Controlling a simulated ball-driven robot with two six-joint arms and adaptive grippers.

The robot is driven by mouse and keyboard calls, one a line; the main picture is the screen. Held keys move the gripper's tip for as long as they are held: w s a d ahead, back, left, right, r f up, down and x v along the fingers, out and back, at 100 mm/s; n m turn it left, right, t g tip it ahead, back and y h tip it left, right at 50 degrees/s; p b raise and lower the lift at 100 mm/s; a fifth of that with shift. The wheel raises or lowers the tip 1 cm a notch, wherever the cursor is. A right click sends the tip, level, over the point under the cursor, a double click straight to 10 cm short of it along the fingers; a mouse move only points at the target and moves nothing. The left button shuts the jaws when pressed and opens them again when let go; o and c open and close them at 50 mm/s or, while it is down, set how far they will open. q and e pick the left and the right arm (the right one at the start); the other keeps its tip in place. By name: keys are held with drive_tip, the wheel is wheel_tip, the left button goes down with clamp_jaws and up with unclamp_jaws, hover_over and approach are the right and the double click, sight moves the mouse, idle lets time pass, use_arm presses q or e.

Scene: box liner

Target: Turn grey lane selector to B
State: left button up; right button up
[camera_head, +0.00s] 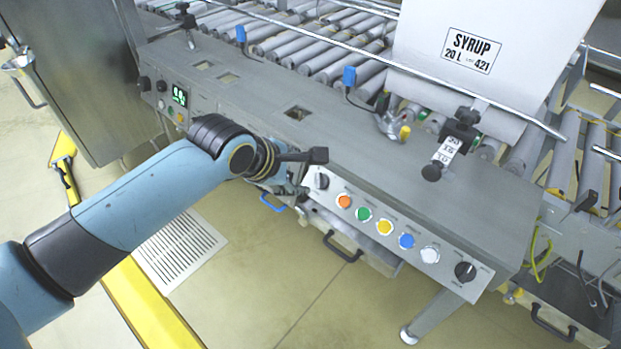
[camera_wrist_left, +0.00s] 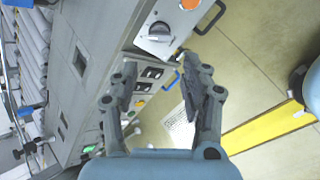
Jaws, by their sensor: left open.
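A dark grey rotary selector (camera_head: 321,181) sits at the left end of the white button panel on the front of the conveyor housing. It also shows in the left wrist view (camera_wrist_left: 158,31), on a white plate beyond the fingertips. Its position letters are too small to read. A second, black rotary knob (camera_head: 465,271) sits at the panel's right end. My left gripper (camera_head: 292,188) is just left of the grey selector, partly hidden by its own arm. In the left wrist view its two fingers (camera_wrist_left: 160,72) are apart with nothing between them. My right gripper is out of view.
Orange (camera_head: 344,201), green (camera_head: 364,214), yellow, blue and white buttons line the panel. A black drawer handle (camera_head: 342,247) sticks out below. Floor in front is mostly clear, with a yellow rail (camera_head: 150,305).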

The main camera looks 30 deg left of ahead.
sight(317, 180)
use_arm(q)
drive_tip(key=b+x, duration=0.3)
drive_tip(key=x, duration=0.7)
drive_tip(key=shift+w+d+f+b, duration=0.15)
drive_tip(key=shift+w+f+b, duration=0.05)
drive_tip(key=shift+w+b, duration=0.15)
drive_tip(key=shift+c, duration=0.2)
drive_tip(key=c, duration=0.8)
drive_tip(key=shift+r+m+p, duration=0.3)
drive_tip(key=shift+m+p, duration=1)
drive_tip(key=shift+p, duration=0.05)
drive_tip(key=m+p, duration=0.1)
drive_tip(key=m, duration=0.1)
drive_tip(key=shift+m+p, duration=0.4)
drive_tip(key=m+p, duration=0.1)
drive_tip(key=m, duration=0.3)
drive_tip(key=shift+f+m+p, duration=0.15)
drive_tip(key=shift+m+p, duration=0.15)
drive_tip(key=shift+p, duration=0.05)
drive_tip(key=m, duration=0.5)
drive_tip(key=shift+f+t+p, duration=0.1)
drive_tip(key=shift+t+p, duration=0.2)
